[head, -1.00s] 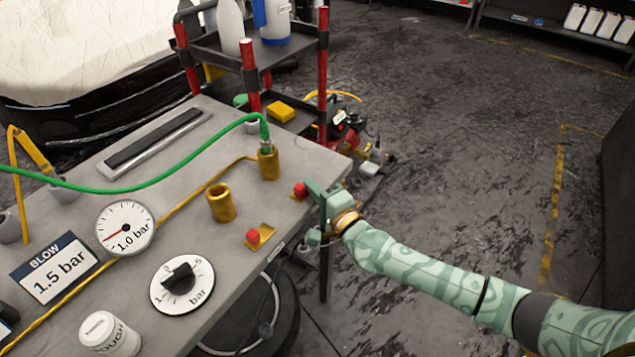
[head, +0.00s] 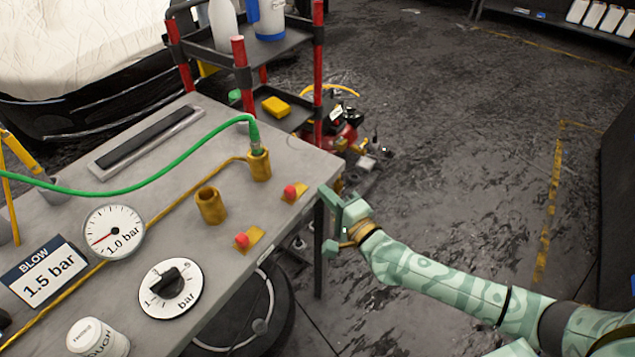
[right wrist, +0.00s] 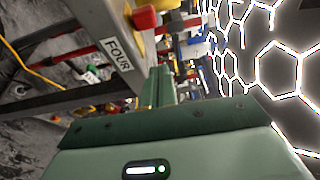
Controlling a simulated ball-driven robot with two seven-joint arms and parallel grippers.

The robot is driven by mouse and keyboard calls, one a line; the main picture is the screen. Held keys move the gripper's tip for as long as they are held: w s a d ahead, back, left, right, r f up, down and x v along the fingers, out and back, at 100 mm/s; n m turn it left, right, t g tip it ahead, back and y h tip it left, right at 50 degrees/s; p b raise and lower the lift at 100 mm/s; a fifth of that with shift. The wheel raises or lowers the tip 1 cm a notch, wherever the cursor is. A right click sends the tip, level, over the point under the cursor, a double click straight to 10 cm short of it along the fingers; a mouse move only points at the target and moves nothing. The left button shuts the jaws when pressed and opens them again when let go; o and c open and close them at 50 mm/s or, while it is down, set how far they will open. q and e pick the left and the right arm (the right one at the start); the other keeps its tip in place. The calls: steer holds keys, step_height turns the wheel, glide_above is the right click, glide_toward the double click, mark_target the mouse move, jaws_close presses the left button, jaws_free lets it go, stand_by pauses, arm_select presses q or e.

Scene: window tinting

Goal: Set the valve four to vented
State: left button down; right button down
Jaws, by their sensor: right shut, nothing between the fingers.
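Two small valves with red knobs on yellow brackets sit along the table's right edge: a nearer one (head: 242,240) and a farther one (head: 290,192). In the right wrist view a white label FOUR (right wrist: 117,54) is on the table edge, close to a red knob (right wrist: 145,18). The farther valve is the one closest to my right gripper (head: 326,196), which is shut and empty just off the table edge, apart from the knob. Its closed fingers also show in the right wrist view (right wrist: 160,85). The vented marking is not legible. My left gripper is out of view.
The grey table (head: 225,130) holds brass sockets (head: 211,205), a green hose (head: 150,182), a gauge (head: 113,231), a bar dial (head: 170,289) and a white tub (head: 97,338). A red-posted cart (head: 240,70) stands behind.

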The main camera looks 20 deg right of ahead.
steer(key=v, duration=0.4)
steer(key=shift+s+d, duration=0.25)
